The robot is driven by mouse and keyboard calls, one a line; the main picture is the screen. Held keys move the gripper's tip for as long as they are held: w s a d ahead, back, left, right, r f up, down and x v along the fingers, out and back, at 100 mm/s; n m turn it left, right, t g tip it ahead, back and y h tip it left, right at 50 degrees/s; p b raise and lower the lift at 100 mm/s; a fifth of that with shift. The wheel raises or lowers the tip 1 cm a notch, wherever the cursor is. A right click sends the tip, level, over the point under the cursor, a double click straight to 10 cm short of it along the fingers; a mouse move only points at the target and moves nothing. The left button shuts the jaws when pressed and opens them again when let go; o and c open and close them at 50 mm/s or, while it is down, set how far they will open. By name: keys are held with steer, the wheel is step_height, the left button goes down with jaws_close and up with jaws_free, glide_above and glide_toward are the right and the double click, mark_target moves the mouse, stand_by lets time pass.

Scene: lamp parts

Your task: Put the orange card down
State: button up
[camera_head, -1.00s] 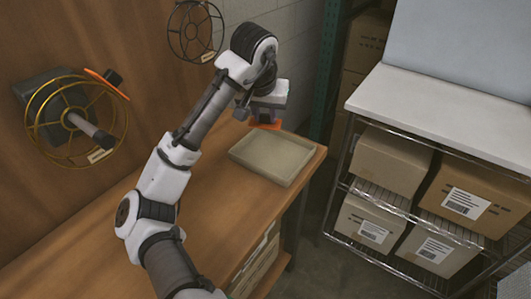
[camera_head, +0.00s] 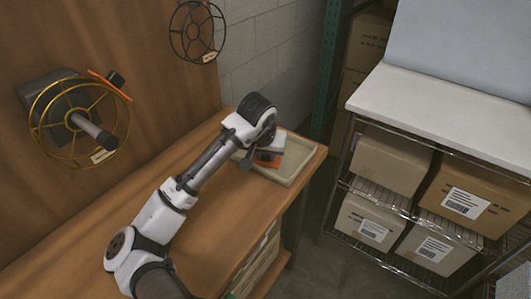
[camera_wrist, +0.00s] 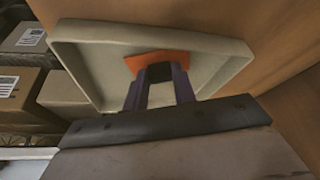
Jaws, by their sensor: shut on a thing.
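The orange card (camera_wrist: 160,56) is between the fingers of my gripper (camera_wrist: 160,75) in the wrist view. It lies over the inside of a shallow beige tray (camera_wrist: 84,70). My gripper is shut on the card. I cannot tell whether the card touches the tray floor. My arm hides part of the tray's left side.
The wooden bench (camera_head: 215,210) is clear left of the tray. A gold wire reel (camera_head: 75,120) and a dark reel (camera_head: 197,32) hang on the wooden back panel. A wire shelf of cardboard boxes (camera_head: 465,190) stands at right, across a floor gap.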

steer(key=shift+f, duration=0.2)
steer(key=o, duration=0.9)
steer(key=shift+o, duration=0.2)
steer(key=shift+r, duration=0.2)
steer(key=d+v, duration=0.1)
steer(key=v, duration=1.1)
steer(key=shift+a+b, duration=0.4)
steer(key=shift+a, duration=0.05)
